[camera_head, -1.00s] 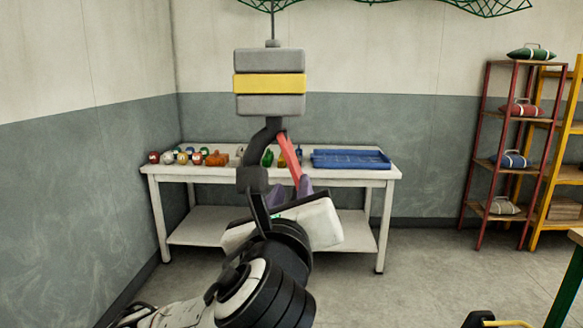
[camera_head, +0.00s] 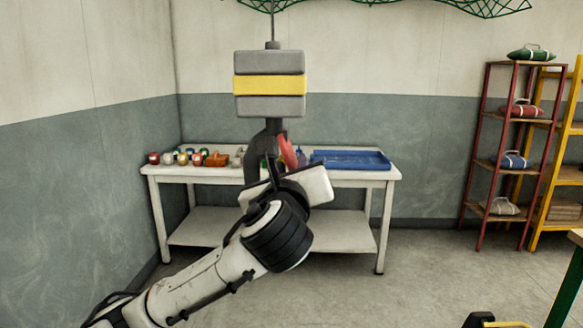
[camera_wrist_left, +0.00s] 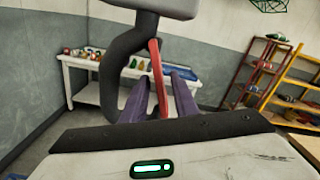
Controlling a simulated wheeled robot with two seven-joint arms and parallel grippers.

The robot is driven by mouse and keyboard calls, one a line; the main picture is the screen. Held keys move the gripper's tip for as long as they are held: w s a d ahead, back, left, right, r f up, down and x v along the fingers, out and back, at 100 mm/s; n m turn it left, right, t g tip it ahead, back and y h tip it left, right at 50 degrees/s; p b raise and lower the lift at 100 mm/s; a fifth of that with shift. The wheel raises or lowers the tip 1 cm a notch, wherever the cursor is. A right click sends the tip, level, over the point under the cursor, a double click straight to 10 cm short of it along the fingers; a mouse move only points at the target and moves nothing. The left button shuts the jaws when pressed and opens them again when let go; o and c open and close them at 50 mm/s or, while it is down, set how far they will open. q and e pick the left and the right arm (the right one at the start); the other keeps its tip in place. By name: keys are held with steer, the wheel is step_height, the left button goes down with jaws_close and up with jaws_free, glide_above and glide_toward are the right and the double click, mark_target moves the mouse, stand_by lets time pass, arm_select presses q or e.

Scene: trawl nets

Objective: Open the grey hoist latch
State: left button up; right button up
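The grey hoist block (camera_head: 270,58) with a yellow band hangs from a thin rod, with a dark hook (camera_head: 264,135) below it. Its latch (camera_head: 287,150) is a red bar slanting down from the hook's shank. The latch (camera_wrist_left: 158,75) also shows in the left wrist view, beside the hook's curve (camera_wrist_left: 112,75). My left gripper (camera_head: 291,166) is raised at the hook, its body covering the hook's lower part. In the left wrist view its purple fingers (camera_wrist_left: 160,92) are apart, with the latch between them. Whether they touch it is unclear.
Behind stands a white table (camera_head: 215,176) with several small coloured items and a blue tray (camera_head: 350,160). A red shelf (camera_head: 480,165) and a yellow shelf (camera_head: 547,190) stand at the right. A green net (camera_head: 470,5) hangs above. The floor between is clear.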

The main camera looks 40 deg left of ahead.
arm_select(q)
jaws_close()
stand_by(1.4)
